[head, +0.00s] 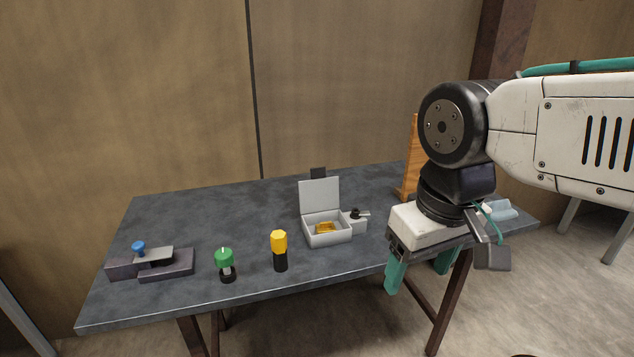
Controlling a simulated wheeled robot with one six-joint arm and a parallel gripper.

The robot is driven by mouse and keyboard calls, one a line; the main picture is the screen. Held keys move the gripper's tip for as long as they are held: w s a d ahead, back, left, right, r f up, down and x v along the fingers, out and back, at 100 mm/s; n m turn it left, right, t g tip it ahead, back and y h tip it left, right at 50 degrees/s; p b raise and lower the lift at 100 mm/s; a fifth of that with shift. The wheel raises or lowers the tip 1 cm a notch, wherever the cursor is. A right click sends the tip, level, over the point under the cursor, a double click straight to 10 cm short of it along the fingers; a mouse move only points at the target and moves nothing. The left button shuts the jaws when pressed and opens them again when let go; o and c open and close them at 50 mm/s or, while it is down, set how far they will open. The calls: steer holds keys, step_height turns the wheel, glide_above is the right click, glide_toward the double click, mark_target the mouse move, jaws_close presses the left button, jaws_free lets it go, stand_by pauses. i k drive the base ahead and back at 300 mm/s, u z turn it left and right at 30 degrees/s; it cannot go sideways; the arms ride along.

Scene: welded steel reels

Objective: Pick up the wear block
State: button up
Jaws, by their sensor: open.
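A small golden-yellow piece (326,227), which may be the wear block, lies inside an open light-grey box (328,240) on the table. The box's lid (319,194) stands raised at its back, and the front wall hides part of the piece. I cannot tell for certain that it is the wear block. My gripper (421,272) has teal fingers pointing down, spread apart, with nothing seen between them. It is to the right of the box, at the table's front edge in the picture, apart from the piece.
A grey table (200,245) carries dark blocks with a blue-knobbed plate (153,255), a green-topped item (224,261), and a yellow-and-black item (279,250). A small grey part with a black knob (355,219) sits beside the box. A wooden upright (412,165) stands behind my arm.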

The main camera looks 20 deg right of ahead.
mark_target(324, 227)
steer(key=u, duration=2.05)
steer(key=i, duration=0.9)
steer(key=z, duration=3.35)
